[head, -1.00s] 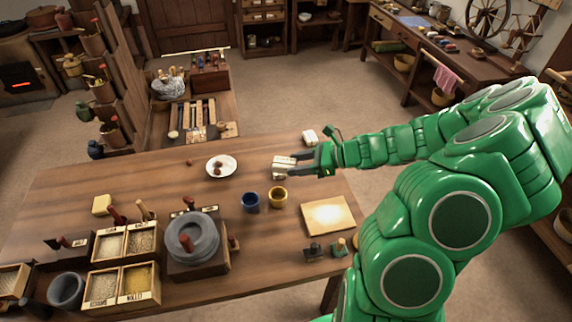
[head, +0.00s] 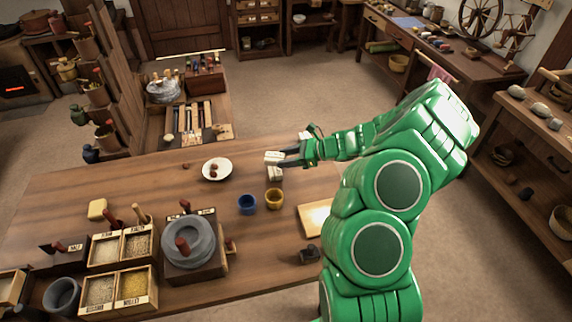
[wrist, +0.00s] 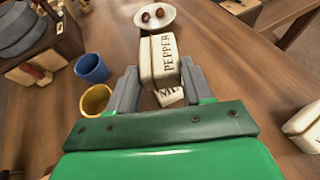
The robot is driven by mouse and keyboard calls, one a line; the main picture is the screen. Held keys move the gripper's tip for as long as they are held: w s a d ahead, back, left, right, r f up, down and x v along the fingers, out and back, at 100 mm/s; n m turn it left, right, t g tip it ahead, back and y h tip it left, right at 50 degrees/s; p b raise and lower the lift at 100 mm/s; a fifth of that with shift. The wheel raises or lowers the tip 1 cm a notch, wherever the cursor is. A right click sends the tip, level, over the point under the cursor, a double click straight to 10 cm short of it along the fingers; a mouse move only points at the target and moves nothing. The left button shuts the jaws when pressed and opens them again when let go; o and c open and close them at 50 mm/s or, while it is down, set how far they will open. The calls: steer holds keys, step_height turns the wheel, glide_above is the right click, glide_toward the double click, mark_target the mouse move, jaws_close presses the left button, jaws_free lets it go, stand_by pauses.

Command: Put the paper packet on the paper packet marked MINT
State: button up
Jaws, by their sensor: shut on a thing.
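My gripper (head: 285,157) is shut on a pale paper packet (head: 273,157) marked PEPPER, which also shows between the fingers in the wrist view (wrist: 159,58). A second pale packet (head: 275,174) stands on the table just below it in the head view. In the wrist view this lower packet (wrist: 170,97) shows a partial label beginning "MI", and the held packet and my gripper hide most of it. The held packet appears above it. I cannot tell whether the two touch.
A yellow cup (head: 275,199) and a blue cup (head: 247,204) stand close by. A white plate (head: 217,170) with reddish-brown things lies to the left. Another pale packet (wrist: 304,127) is at the right in the wrist view. A board (head: 314,217) lies nearer me.

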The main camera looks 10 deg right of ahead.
steer(key=shift+w+f, duration=0.6)
steer(key=shift+f, duration=1.65)
steer(key=shift+f, duration=0.1)
steer(key=o, duration=1)
